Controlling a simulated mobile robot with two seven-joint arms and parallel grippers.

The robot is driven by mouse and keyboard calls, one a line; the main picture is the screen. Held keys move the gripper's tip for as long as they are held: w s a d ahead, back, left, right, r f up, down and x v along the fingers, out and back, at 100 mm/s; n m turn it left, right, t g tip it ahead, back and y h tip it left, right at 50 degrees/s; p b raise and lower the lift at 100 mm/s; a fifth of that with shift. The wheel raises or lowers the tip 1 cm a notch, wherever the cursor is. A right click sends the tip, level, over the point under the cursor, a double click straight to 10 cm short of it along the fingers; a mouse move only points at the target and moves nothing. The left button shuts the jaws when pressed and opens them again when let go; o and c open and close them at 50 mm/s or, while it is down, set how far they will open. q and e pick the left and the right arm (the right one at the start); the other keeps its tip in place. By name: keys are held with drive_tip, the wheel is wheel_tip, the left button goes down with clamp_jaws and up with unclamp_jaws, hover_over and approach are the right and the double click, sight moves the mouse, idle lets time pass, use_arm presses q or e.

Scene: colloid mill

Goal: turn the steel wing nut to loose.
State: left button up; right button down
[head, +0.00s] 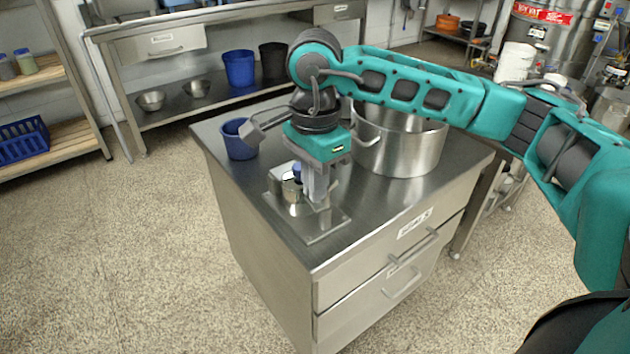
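My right gripper (318,200) points straight down over a small steel fixture (292,196) on the table top. The fixture has a cup-like steel part and a small blue piece (297,170) beside the fingers. It stands on a flat steel plate (325,232). The gripper's fingers look close together, but their gap is not clear from this angle. The steel wing nut cannot be made out; it is too small or hidden by the fingers. I cannot tell whether the fingers touch anything. My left gripper is not in view.
A large steel pot (405,150) stands right behind the gripper, partly covered by my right arm. A blue container (238,140) stands at the table's back left. The steel cabinet table (290,245) has drawers in front. Its front right top is clear.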

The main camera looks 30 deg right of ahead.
drive_tip(key=c, duration=1.3)
unclamp_jaws()
wheel_tip(320, 180, up, 13)
drive_tip(key=p, duration=0.3)
drive_tip(key=shift+f, duration=0.1)
